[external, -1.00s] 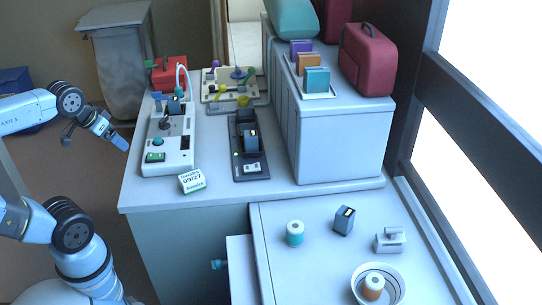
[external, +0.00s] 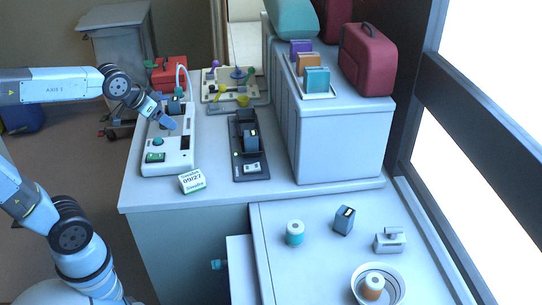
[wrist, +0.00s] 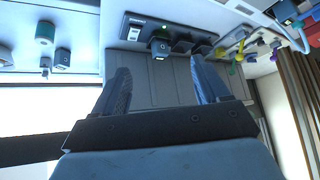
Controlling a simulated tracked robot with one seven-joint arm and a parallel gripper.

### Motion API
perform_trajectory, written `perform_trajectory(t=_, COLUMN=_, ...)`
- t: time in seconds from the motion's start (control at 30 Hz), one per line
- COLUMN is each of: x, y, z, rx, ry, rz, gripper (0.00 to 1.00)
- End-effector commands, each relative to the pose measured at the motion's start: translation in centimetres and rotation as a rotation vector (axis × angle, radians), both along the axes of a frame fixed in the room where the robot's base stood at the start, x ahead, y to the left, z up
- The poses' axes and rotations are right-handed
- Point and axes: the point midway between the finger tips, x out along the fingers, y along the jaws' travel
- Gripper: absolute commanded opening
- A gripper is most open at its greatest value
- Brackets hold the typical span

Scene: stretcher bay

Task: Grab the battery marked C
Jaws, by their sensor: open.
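Several dark battery-like blocks show, and I cannot read a C on any of them for sure. One block (external: 250,140) stands in a black charger (external: 241,172) on the counter; it also shows in the wrist view (wrist: 160,48), with a small unclear mark on its face. Another dark block (external: 344,220) stands on the lower right worktop. A third (external: 175,106) sits at the back of the white device (external: 178,159). My gripper (external: 169,123) is above the white device, left of the charger. In the wrist view its two fingers (wrist: 163,88) are apart with nothing between them.
A date box (external: 191,181) sits at the counter's front edge. A tool tray (external: 225,88) lies behind the charger. A grey cabinet (external: 340,140) rises to the right. A teal roll (external: 294,233), a small grey device (external: 390,240) and a bowl (external: 357,287) occupy the lower worktop.

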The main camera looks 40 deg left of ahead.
Motion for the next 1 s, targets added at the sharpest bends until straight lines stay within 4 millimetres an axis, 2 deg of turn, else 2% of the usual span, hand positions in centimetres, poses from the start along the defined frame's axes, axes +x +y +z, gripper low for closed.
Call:
perform_trajectory(t=0.03, x=1.6, y=-1.3, z=-0.1, rx=-0.001, ry=-0.01, rz=-0.028, gripper=0.74)
perform_trajectory(t=0.2, x=6.6, y=-6.1, z=-0.3, rx=-0.01, ry=-0.068, rz=-0.112, gripper=0.74)
perform_trajectory(t=0.37, x=10.7, y=-11.2, z=-1.1, rx=-0.025, ry=-0.119, rz=-0.192, gripper=0.74)
perform_trajectory(t=0.5, x=13.8, y=-16.2, z=-2.2, rx=-0.043, ry=-0.163, rz=-0.261, gripper=0.74)
perform_trajectory(t=0.73, x=17.7, y=-25.1, z=-4.8, rx=-0.084, ry=-0.234, rz=-0.373, gripper=0.74)
perform_trajectory(t=1.0, x=20.0, y=-36.3, z=-9.3, rx=-0.147, ry=-0.31, rz=-0.496, gripper=0.74)
